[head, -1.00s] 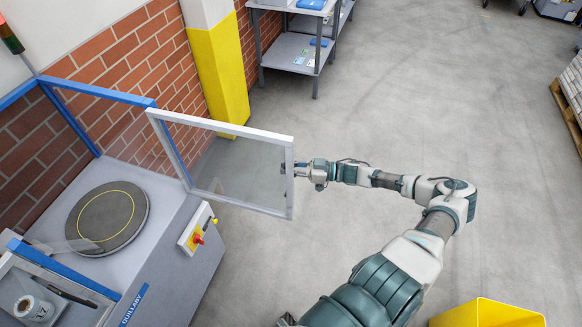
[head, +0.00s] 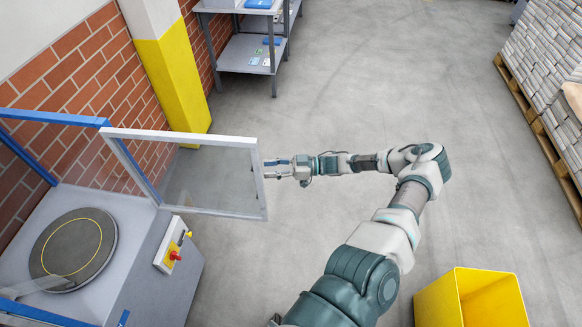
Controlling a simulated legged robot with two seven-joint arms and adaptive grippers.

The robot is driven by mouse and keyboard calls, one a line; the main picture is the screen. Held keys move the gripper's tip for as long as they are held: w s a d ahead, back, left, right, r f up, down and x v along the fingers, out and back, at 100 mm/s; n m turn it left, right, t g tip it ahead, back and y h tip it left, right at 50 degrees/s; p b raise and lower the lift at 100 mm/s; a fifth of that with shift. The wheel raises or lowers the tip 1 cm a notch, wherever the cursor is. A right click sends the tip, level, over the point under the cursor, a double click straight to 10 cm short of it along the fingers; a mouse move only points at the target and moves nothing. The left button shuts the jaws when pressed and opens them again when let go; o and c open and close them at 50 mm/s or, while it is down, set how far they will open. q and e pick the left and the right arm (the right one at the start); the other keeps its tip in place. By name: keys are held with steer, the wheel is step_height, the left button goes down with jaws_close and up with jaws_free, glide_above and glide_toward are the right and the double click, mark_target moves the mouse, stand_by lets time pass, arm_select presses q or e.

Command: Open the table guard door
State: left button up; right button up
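The guard door (head: 191,137) is a clear panel in a white frame. It is hinged to the blue guard frame (head: 55,117) of the table and stands swung out over the floor, away from the grey table (head: 140,233). My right gripper (head: 268,169) is at the door's free outer edge, with its two fingers apart and a gap showing between them. The fingertips are at or very close to the white frame; I cannot tell if they touch it. Nothing shows between the fingers. My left gripper is not in view.
A round turntable (head: 72,249) is on the table, with a red and yellow switch box (head: 172,247) on its front. A yellow bin (head: 471,298) stands at the lower right. Stacked newspapers (head: 545,60) on pallets line the right. A grey shelf (head: 240,52) stands behind. The middle floor is clear.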

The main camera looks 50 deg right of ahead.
steer(key=v, duration=0.6)
steer(key=shift+d, duration=0.25)
steer(key=shift+s, duration=0.15)
steer(key=shift+d, duration=0.1)
